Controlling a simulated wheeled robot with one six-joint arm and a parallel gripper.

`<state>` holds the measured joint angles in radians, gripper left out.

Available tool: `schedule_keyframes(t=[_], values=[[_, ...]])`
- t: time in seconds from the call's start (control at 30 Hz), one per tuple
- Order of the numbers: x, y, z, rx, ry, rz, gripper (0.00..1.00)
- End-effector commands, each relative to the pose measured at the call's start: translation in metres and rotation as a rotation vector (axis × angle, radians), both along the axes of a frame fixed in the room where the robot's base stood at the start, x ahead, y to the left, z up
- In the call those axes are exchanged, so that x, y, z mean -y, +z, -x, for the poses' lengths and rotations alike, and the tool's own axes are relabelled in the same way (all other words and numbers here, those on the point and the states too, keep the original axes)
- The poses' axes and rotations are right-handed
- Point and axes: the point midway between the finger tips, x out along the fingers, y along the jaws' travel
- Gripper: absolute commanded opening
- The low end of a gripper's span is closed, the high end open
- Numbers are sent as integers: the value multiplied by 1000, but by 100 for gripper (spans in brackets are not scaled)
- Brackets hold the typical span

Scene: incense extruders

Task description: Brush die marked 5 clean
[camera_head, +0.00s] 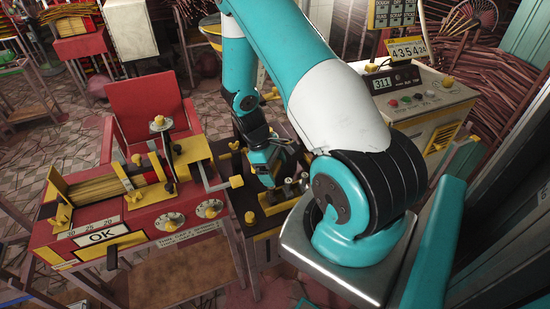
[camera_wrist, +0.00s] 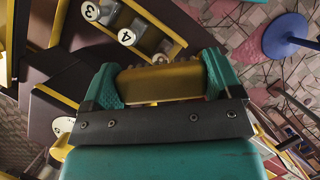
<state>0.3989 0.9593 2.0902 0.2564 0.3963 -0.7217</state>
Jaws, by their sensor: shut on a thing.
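My gripper (camera_wrist: 163,82) has its two teal fingers shut on a yellow-brown block, which looks like the brush (camera_wrist: 160,86). A bumpy edge shows along its far side. In the head view my gripper (camera_head: 262,165) is low over a dark bench, and what it holds is hidden. A die marked 4 (camera_wrist: 127,37) and a die marked 3 (camera_wrist: 170,12) sit in a yellow-edged rack at the upper left of the wrist view. A pale round disc (camera_wrist: 64,127) shows at lower left; its mark is unreadable. I cannot make out a 5.
The dark bench (camera_head: 262,218) holds several small metal cylinders (camera_head: 291,188) beside my gripper. A red extruder table (camera_head: 150,222) with a crank handle (camera_head: 236,182) stands close on the left. A control console (camera_head: 420,100) stands at upper right.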

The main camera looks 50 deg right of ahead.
Motion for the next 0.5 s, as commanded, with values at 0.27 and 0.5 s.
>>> schedule_keyframes(t=[0.27,0.5], values=[[-2,21,-1,0,4,0,50],[-2,20,-1,0,4,0,50]])
